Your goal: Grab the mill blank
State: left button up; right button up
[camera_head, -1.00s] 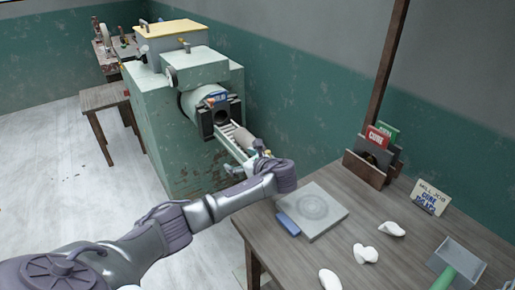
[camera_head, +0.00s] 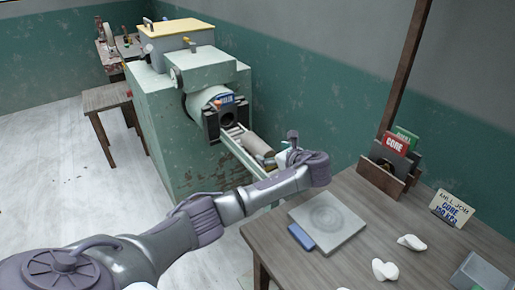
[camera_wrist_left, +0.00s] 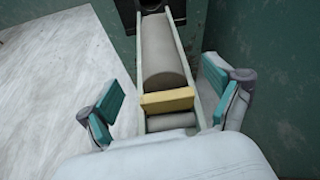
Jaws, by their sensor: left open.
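A grey-beige clay cylinder, likely the mill blank (camera_head: 258,146), lies in the chute (camera_head: 237,152) sloping from the green machine's mouth. In the left wrist view the cylinder (camera_wrist_left: 165,50) lies lengthwise between the chute rails. A yellow block (camera_wrist_left: 167,100) crosses the chute at its near end, with a shorter grey roller-like piece (camera_wrist_left: 171,121) below. My left gripper (camera_head: 280,153) is at the chute's lower end. Its teal-padded fingers (camera_wrist_left: 165,107) are spread wide, one on each side of the chute, with nothing held. The cylinder's underside is hidden. My right gripper is not in view.
The green machine (camera_head: 175,135) stands behind the chute. The floor at left is open.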

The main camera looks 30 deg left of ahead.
aim_at(261, 147)
pick_arm(q)
jog(key=x, duration=0.7)
jog(key=shift+a+f, duration=0.3)
jog(key=c, duration=1.7)
jog(key=shift+r, duration=0.15)
grip_shut()
jog(key=shift+r, duration=0.1)
